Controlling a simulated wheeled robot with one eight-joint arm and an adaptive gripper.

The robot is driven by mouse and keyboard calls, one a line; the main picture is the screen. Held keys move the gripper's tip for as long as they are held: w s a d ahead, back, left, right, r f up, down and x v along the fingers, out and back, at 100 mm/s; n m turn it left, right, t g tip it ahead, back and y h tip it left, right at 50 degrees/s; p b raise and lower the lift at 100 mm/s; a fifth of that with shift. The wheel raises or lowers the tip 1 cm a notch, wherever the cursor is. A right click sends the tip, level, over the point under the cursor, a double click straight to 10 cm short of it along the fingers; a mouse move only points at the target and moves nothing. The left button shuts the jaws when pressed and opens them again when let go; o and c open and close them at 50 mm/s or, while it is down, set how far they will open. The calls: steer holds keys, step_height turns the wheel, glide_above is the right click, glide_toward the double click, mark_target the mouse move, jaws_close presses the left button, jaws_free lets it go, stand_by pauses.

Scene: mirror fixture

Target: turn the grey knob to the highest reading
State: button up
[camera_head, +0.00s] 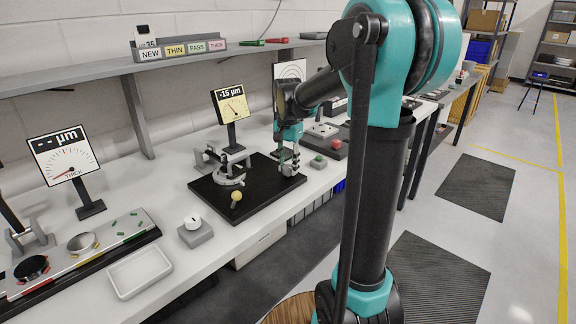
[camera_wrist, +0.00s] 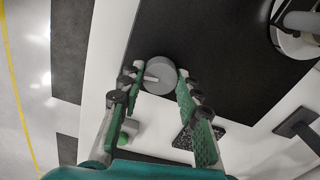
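The grey knob (camera_wrist: 161,76) shows in the wrist view as a round disc with a pale pointer bar, at the edge of a black plate (camera_head: 258,200). My gripper (camera_wrist: 160,72) has its two green-padded fingers on either side of the knob; it shows in the head view (camera_head: 289,170) over the plate's right part. The fingers are apart, and the knob about fills the gap between their tips. I cannot tell whether they press on it. In the head view the knob is mostly hidden by my gripper. The yellow dial display (camera_head: 231,105) behind the plate reads -15 µm.
A metal fixture (camera_head: 228,176) and a yellow-ball lever (camera_head: 236,197) stand on the plate to the left. A white knob on a grey block (camera_head: 194,229), an empty white tray (camera_head: 140,271) and another display (camera_head: 65,157) are farther left. A shelf (camera_head: 85,72) runs above the bench.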

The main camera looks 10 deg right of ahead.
steer(key=c, duration=0.3)
steer(key=n, duration=0.4)
steer(key=shift+n, duration=0.4)
steer(key=n, duration=0.3)
steer(key=shift+n, duration=0.3)
steer(key=n, duration=0.3)
steer(key=shift+n, duration=0.3)
steer(key=n, duration=1.1)
steer(key=shift+n, duration=0.3)
